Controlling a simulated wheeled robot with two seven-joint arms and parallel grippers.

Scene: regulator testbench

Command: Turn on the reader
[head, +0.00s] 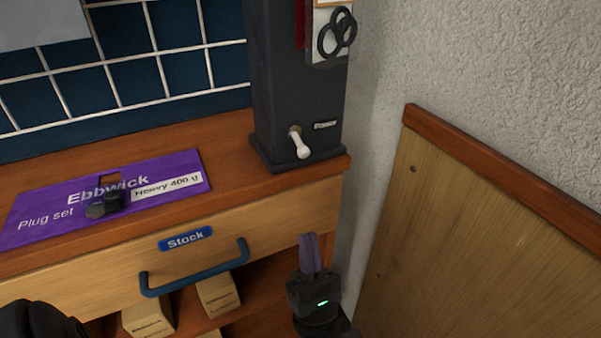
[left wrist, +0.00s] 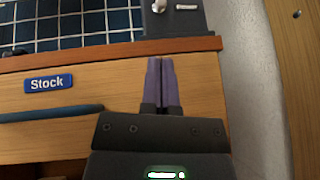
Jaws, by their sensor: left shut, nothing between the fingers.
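A tall dark grey housing (head: 294,90), likely the reader, stands at the right end of the wooden bench. A white lever (head: 299,143) sticks out low on its front and points downward, beside a small label too small to read. In the left wrist view, the lever (left wrist: 186,7) shows at the top edge. My left gripper (head: 309,237) is shut and empty, with purple fingers. It is in front of the bench, below and apart from the lever. In the left wrist view the fingers (left wrist: 161,62) point toward the bench edge. My right gripper is not in view.
A "Stock" drawer (head: 100,251) has a blue handle (head: 196,275). Boxes (head: 218,294) sit below. A wooden panel (head: 480,240) and textured wall (head: 480,70) bound the right.

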